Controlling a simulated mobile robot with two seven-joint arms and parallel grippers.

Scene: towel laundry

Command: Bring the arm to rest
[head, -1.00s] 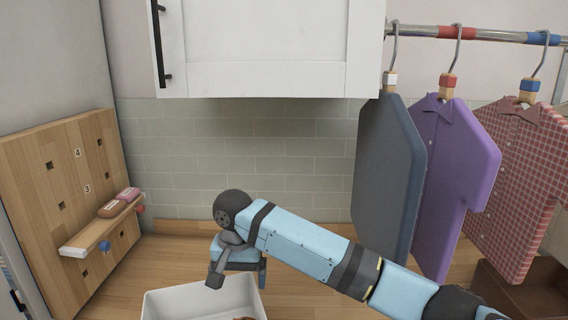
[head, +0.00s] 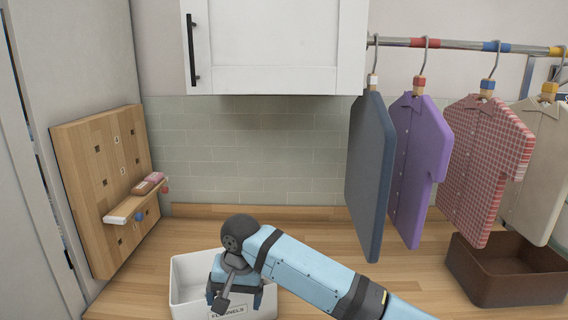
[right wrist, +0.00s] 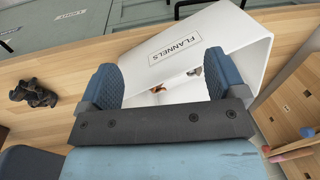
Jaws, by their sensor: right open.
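My right arm (head: 305,270) reaches in from the lower right of the head view. Its right gripper (head: 236,300) points down over the white bin (head: 190,275) on the wooden counter, hiding part of it. In the right wrist view, the right gripper (right wrist: 163,85) has its two blue fingers wide apart with nothing between them. The white bin (right wrist: 235,50), labelled FLANNELS, lies beyond the fingers; small brown and white items show inside. Whether the gripper touches the bin is not clear. My left gripper is in neither view.
A pegboard (head: 85,180) with a small shelf stands left. Shirts (head: 415,150) and a grey hanging panel (head: 368,180) hang from a rail at right, above a brown box (head: 500,285). A white cabinet (head: 280,45) is overhead. The back counter is clear (head: 310,225).

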